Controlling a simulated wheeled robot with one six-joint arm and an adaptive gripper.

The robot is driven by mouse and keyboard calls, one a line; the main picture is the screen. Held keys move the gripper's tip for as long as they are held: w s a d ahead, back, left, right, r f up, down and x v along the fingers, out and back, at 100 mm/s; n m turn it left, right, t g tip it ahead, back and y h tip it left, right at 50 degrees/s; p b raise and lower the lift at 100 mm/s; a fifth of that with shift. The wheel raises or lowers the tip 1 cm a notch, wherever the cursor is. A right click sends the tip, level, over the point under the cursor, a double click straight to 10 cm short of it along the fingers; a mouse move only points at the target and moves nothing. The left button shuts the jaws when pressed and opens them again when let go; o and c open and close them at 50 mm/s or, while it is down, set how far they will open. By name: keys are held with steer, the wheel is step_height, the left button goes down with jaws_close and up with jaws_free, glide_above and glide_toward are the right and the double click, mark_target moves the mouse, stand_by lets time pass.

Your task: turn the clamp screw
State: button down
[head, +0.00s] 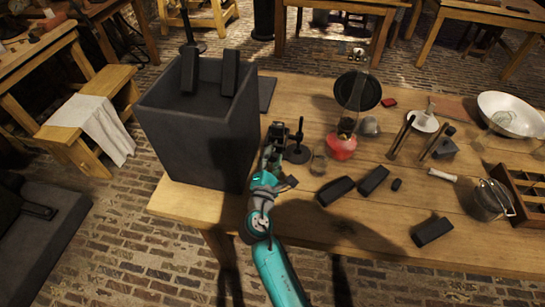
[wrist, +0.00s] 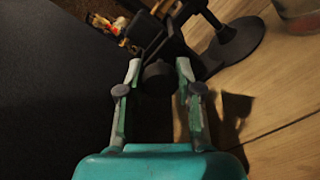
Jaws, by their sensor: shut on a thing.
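The clamp screw (wrist: 158,79) shows in the wrist view as a dark round knob between the fingertips of my gripper (wrist: 159,72). My gripper is shut on it, one finger on each side. The dark clamp body (wrist: 172,42) extends beyond the knob towards the top. In the head view my gripper (head: 270,165) is beside the right wall of the big dark box (head: 195,135), just in front of the clamp (head: 278,131). The screw itself is too small and dark to make out there.
A black stand (head: 298,152) with a round base is close to the right of the clamp. A glass jar (head: 319,163) and dark blocks (head: 336,190) lie further right on the wooden table (head: 390,215). A red-based lamp (head: 342,147) stands behind.

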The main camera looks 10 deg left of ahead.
steer(key=shift+m, duration=0.3)
steer(key=m, duration=0.4)
steer(key=shift+m, duration=0.4)
steer(key=m, duration=0.5)
stand_by(0.3)
steer(key=c, duration=0.7)
jaws_free()
steer(key=shift+c, duration=0.2)
